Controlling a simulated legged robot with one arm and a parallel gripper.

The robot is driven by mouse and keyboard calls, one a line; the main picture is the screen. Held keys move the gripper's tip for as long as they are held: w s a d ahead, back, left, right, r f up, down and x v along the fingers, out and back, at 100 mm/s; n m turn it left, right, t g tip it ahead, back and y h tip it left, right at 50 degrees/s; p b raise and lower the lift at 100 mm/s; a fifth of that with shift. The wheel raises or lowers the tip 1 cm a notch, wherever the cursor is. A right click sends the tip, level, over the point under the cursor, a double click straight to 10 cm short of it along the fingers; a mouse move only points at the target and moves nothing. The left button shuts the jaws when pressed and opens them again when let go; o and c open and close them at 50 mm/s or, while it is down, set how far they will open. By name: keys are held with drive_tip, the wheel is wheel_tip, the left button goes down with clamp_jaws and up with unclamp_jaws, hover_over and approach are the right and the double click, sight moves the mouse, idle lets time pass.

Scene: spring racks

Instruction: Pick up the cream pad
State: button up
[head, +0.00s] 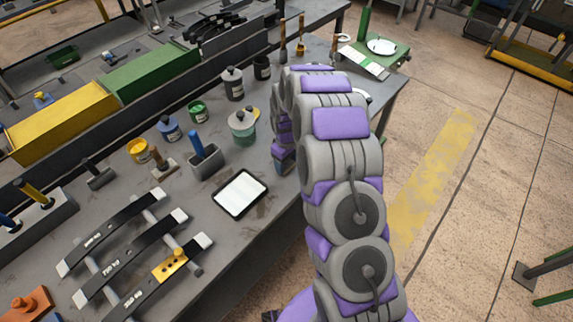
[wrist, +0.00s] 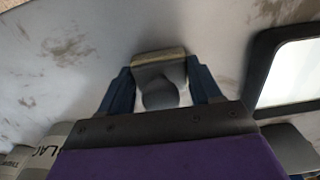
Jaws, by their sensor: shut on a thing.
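My gripper (wrist: 162,92) points down at the bench, and its two blue fingers are shut on a small grey-and-cream block, which I take to be the cream pad (wrist: 160,70). Its pale yellowish edge shows beyond the fingertips, and its middle is in shade. I cannot tell whether it touches the bench top. In the head view my gripper (head: 283,160) is low over the bench near its right edge, mostly behind my arm, and the pad cannot be made out there.
A white-faced tablet (head: 240,194) lies close by; it also shows in the wrist view (wrist: 292,75). A green-grey pot (head: 242,128) and a grey holder with a blue handle (head: 205,162) stand left of the gripper. Dark leaf springs (head: 125,250) lie at the front left.

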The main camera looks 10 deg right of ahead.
drive_tip(key=shift+a, duration=0.45)
drive_tip(key=c, duration=0.5)
drive_tip(key=shift+d, duration=0.25)
drive_tip(key=shift+d+r, duration=0.15)
drive_tip(key=shift+r, duration=0.2)
drive_tip(key=shift+s+a+r+p, duration=0.15)
drive_tip(key=shift+a+r+p, duration=0.1)
drive_tip(key=shift+r, duration=0.5)
drive_tip(key=shift+s+a+r+p, duration=0.15)
drive_tip(key=shift+r+p, duration=0.1)
drive_tip(key=shift+r, duration=0.5)
drive_tip(key=s+a, duration=0.2)
drive_tip(key=s, duration=0.2)
drive_tip(key=s+a+r+p, duration=0.1)
drive_tip(key=s+a, duration=0.1)
drive_tip(key=s, duration=0.3)
drive_tip(key=s+a+p, duration=0.1)
drive_tip(key=s+a, duration=0.1)
drive_tip(key=s, duration=0.3)
drive_tip(key=shift+a+r, duration=0.15)
